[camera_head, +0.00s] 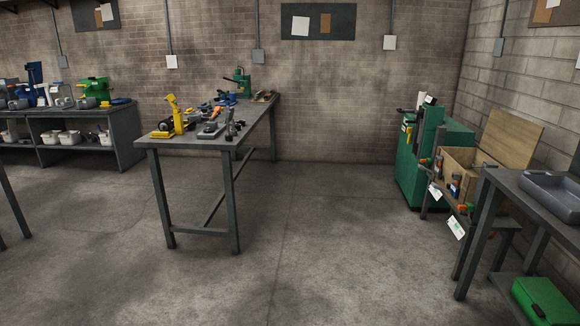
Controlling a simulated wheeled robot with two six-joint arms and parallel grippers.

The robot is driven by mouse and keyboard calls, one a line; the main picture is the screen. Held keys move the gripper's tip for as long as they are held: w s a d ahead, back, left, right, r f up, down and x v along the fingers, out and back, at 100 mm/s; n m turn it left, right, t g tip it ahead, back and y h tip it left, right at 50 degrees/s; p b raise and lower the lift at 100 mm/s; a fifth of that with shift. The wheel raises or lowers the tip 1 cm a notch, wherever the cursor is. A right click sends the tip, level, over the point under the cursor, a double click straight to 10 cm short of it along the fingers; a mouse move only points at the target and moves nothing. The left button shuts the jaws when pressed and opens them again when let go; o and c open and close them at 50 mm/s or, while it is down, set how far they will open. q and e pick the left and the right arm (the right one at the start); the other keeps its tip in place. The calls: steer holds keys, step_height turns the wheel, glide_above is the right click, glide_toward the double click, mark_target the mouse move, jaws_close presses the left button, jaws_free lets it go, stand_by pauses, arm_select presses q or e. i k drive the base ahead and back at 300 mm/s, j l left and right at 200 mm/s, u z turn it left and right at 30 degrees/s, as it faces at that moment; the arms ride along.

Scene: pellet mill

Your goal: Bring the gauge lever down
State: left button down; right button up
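No part clearly reads as the gauge lever from here; the tools are too small to tell. A yellow upright device (175,115) stands on the front left of the middle table (195,144). A small green press-like machine (243,83) with a dark arm stands at that table's far end. A green cabinet machine (408,172) stands at the right wall, with dark and yellow parts on its top and side. Neither of my grippers is in view.
The grey floor (315,225) is clear between the middle table and the right-hand side. A wooden crate (455,166), a grey tray (553,195) on a table and a green box (541,301) are at right. A loaded workbench (118,112) stands at back left.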

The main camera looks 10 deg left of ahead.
mark_target(172, 97)
steer(key=i+u, duration=0.1)
steer(key=i, duration=0.75)
steer(key=i+l+u, duration=0.1)
steer(key=i, duration=0.7)
steer(key=i+j+u, duration=0.15)
steer(key=i+u, duration=0.2)
steer(key=i, duration=0.25)
steer(key=i+u, duration=0.3)
steer(key=i, duration=0.25)
steer(key=i+l+u, duration=0.15)
steer(key=i+u, duration=0.2)
steer(key=i, duration=0.25)
